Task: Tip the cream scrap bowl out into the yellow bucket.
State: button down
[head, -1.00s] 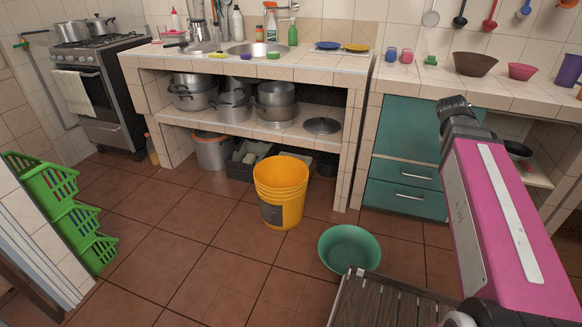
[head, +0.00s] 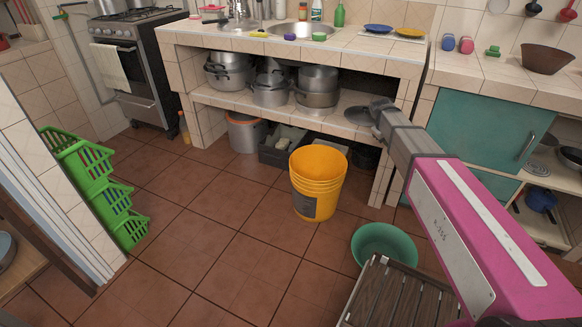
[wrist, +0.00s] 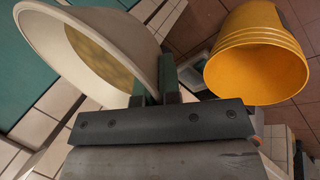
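The cream scrap bowl (wrist: 140,45) is at the upper left of the wrist view, its opening facing the camera and a yellowish, speckled patch inside. My gripper (wrist: 158,78) is shut on its rim, one finger on each side. I cannot tell how far the bowl is tilted. The yellow bucket (head: 318,185) stands upright on the floor in front of the shelf. In the wrist view the bucket (wrist: 256,55) is to the right of the bowl and apart from it, its mouth showing no contents.
A green basin (head: 383,246) sits on the floor right of the bucket, beside a slatted wooden stool (head: 395,295). A dark crate (head: 284,148) and a large pot (head: 246,132) stand under the shelf behind. Green stacked baskets (head: 100,190) are at left. Floor left of the bucket is clear.

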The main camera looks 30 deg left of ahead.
jog(key=s+a+f+n+y, duration=0.1)
jog(key=s+a+f+n, duration=0.2)
jog(key=a+f, duration=0.75)
jog(key=s+a+f+n+t+y, duration=0.1)
jog(key=s+a+f+n+y, duration=0.25)
jog(key=a, duration=1.25)
jog(key=s+a+f+n+h, duration=0.1)
jog(key=s+a+f+n, duration=0.25)
jog(key=a+f, duration=0.8)
jog(key=w+d+r+m+g+y, duration=0.2)
jog(key=d+y, duration=0.3)
jog(key=y, duration=0.3)
jog(key=shift+w+r+g, duration=0.6)
jog(key=shift+w, duration=0.15)
jog(key=shift+w+d+r+m+g+y, duration=0.15)
jog(key=shift+d+r+m+g+y, duration=0.2)
jog(key=shift+r+y, duration=0.4)
jog(key=shift+w+d+r+g+y, duration=0.25)
jog(key=shift+d+r+y, duration=0.25)
jog(key=shift+y, duration=0.4)
jog(key=shift+w+d+r+m+y, duration=0.25)
jog(key=shift+d+r+m+y, duration=0.15)
jog(key=shift+y, duration=0.3)
